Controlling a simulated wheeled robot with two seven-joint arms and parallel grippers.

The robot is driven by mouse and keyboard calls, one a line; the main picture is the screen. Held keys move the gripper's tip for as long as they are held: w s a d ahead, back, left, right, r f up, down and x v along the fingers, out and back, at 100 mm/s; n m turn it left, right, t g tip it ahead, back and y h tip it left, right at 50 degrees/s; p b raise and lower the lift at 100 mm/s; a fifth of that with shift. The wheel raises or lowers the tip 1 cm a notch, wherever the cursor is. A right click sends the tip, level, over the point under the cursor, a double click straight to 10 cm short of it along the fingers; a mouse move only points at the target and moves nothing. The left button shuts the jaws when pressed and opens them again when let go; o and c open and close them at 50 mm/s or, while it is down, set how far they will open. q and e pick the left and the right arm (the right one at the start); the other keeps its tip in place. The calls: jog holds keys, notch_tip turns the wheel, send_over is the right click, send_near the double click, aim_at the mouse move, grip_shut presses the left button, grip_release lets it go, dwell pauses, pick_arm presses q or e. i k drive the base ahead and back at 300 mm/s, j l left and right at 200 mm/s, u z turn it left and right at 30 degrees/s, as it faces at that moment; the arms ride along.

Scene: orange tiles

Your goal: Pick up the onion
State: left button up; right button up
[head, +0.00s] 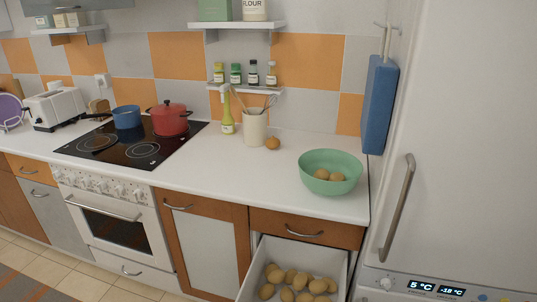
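A small round orange-brown thing, which looks like the onion (272,143), sits on the white countertop (215,170). It is just right of a cream utensil holder (254,128) and apart from the green bowl. The green bowl (330,163) stands to its right, near the counter's right end, with a few yellowish potato-like items (322,174) inside. Neither of my grippers is in the head view.
An open drawer (247,287) below the counter holds several potatoes (288,278). A red pot (169,119) and a blue pot (126,117) stand on the stove at left. A tall white fridge (459,150) bounds the right. The counter's front is clear.

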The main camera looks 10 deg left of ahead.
aim_at(273, 143)
jog(key=k, duration=0.85)
jog(key=z, duration=1.65)
jog(key=j, duration=0.8)
jog(key=k+j, duration=0.1)
jog(key=j, duration=0.75)
jog(key=k+j, duration=0.1)
jog(key=j, duration=1.5)
jog(key=k+j, duration=0.1)
jog(key=j, duration=0.75)
jog(key=z, duration=0.05)
